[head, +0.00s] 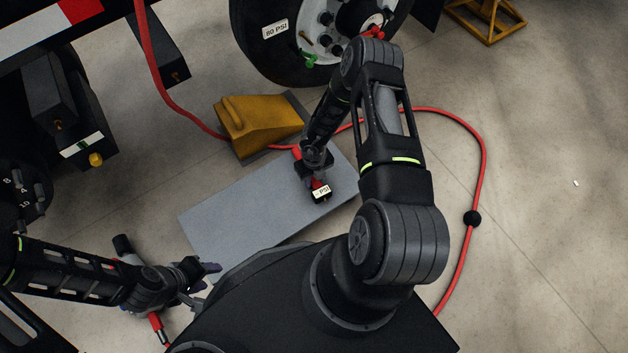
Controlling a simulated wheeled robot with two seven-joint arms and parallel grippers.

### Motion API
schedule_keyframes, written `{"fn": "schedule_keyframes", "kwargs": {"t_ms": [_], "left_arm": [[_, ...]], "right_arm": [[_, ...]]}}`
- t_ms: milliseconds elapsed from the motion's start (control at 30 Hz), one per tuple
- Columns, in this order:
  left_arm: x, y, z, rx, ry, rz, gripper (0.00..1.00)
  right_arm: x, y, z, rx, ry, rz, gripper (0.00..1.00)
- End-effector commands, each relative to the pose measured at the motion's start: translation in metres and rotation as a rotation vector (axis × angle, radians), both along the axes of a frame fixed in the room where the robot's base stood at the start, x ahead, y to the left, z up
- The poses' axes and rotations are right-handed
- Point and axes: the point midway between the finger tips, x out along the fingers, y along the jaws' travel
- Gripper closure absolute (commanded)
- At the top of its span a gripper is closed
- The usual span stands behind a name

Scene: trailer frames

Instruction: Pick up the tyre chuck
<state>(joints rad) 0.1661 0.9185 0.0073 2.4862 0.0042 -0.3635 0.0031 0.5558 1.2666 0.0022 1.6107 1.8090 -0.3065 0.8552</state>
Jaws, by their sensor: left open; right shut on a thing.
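My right gripper (316,176) is shut on a small dark device with red parts and a white "PSI" display (321,193), held over the grey mat. My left gripper (205,281) is open, fingers pointing right, near the mat's lower left edge. A dark, red-ended tool (156,323) shows partly behind the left gripper and wrist. It may be the tyre chuck, but I cannot tell for sure, nor whether the gripper touches it. The truck tyre (262,52) at the top carries an "80 PSI" label (275,29).
The grey mat (232,222) lies on the concrete floor. A yellow wheel chock (257,122) stands behind it. A yellow stand (487,22) is at top right. Floor at far right is mostly clear.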

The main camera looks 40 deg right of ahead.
Motion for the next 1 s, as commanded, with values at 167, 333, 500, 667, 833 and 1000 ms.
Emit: {"fn": "schedule_keyframes", "kwargs": {"t_ms": [167,333,500,667,833,1000], "left_arm": [[0.000,0.000,0.000,0.000,0.000,0.000,0.56],[0.000,0.000,0.000,0.000,0.000,0.000,0.56],[0.000,0.000,0.000,0.000,0.000,0.000,0.56],[0.000,0.000,0.000,0.000,0.000,0.000,0.56],[0.000,0.000,0.003,0.000,0.001,-0.001,0.56],[-0.002,-0.002,0.009,-0.002,0.003,-0.003,0.56]], "right_arm": [[0.000,0.000,0.000,0.000,0.000,0.000,1.00],[0.000,0.000,0.000,0.000,0.000,0.000,1.00],[0.000,0.000,0.000,0.000,-0.001,0.000,1.00],[0.000,0.000,0.000,0.000,-0.001,0.000,1.00],[0.000,0.000,0.005,0.000,-0.001,0.000,1.00],[0.001,0.000,0.018,-0.001,-0.001,0.000,1.00]]}}
